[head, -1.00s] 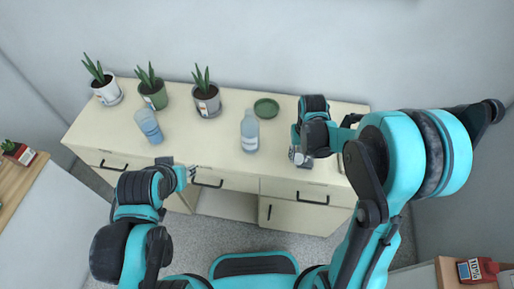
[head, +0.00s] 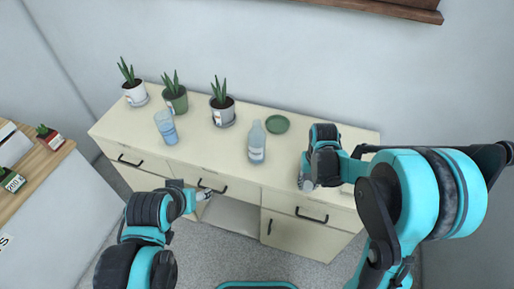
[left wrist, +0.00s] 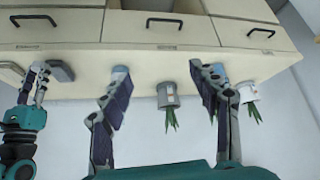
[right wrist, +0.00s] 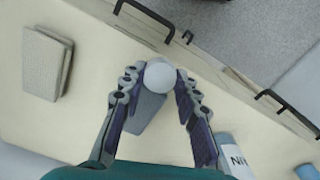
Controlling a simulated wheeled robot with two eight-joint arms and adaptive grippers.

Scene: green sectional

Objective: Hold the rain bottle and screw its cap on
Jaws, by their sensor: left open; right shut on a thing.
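The clear bottle (head: 256,145), pale blue with a white label, stands upright on the cabinet top, left of my right gripper (head: 307,184). Its labelled side shows at the lower right of the right wrist view (right wrist: 235,160). My right gripper is shut on a round white cap (right wrist: 160,76), held between the fingertips above a grey pad (right wrist: 145,112). My left gripper (head: 207,195) is open and empty near the cabinet's front edge, left of the bottle. In the left wrist view the bottle (left wrist: 120,70) is partly hidden behind a finger.
A blue cup (head: 166,127) stands left of the bottle. Potted plants (head: 222,110) line the back of the cabinet top (head: 200,145). Another grey pad (right wrist: 45,62) lies near my right gripper. The surface between cup and bottle is clear.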

